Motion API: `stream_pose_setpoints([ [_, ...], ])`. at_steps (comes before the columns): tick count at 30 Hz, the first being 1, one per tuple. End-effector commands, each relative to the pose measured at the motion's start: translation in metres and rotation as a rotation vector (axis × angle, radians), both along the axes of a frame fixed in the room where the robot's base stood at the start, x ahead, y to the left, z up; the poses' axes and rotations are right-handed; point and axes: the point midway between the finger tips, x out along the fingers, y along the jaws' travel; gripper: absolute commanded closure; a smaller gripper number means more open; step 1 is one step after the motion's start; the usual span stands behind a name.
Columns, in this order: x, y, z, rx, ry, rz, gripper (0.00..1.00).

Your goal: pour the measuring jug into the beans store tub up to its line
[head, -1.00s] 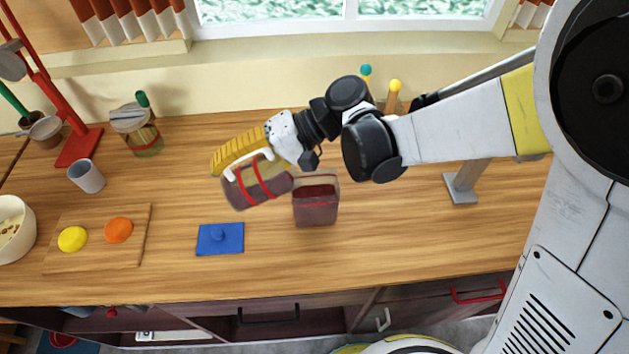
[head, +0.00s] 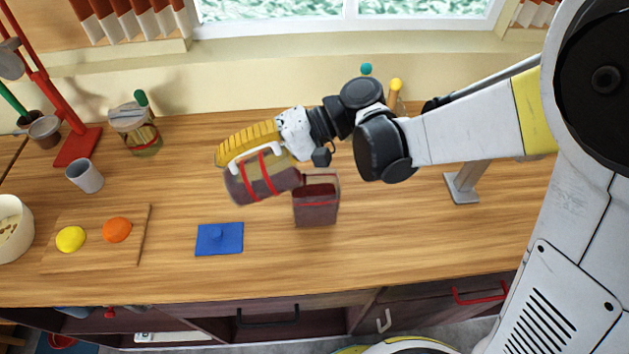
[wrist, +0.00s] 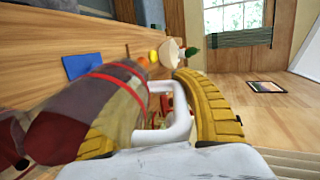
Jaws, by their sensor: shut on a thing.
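The measuring jug (head: 262,180) is clear with red bands, a white handle and dark brown contents. My gripper (head: 248,150) is shut on its handle and holds it tipped to the right above the counter. The jug also shows large in the wrist view (wrist: 88,115). Its mouth end is at the upper left rim of the beans store tub (head: 316,207), a clear, open square tub standing upright. Dark contents fill the tub to about its red line; I cannot tell exactly. Whether beans are falling is not clear. A blue lid (head: 219,240) lies left of the tub.
A board (head: 90,255) with a yellow and an orange item lies at left. A grey cup (head: 85,175), a jar (head: 137,130), a red stand (head: 78,147) and a white bowl (head: 22,245) stand nearby. The counter in front of the tub is clear.

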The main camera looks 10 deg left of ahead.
Motion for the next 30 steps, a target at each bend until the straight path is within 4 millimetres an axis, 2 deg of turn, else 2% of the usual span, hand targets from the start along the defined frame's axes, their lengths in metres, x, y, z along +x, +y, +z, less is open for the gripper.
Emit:
stream_pose_setpoints([
  [30,0.006,-0.014,0.01,0.077,0.033,-0.001,1.0],
])
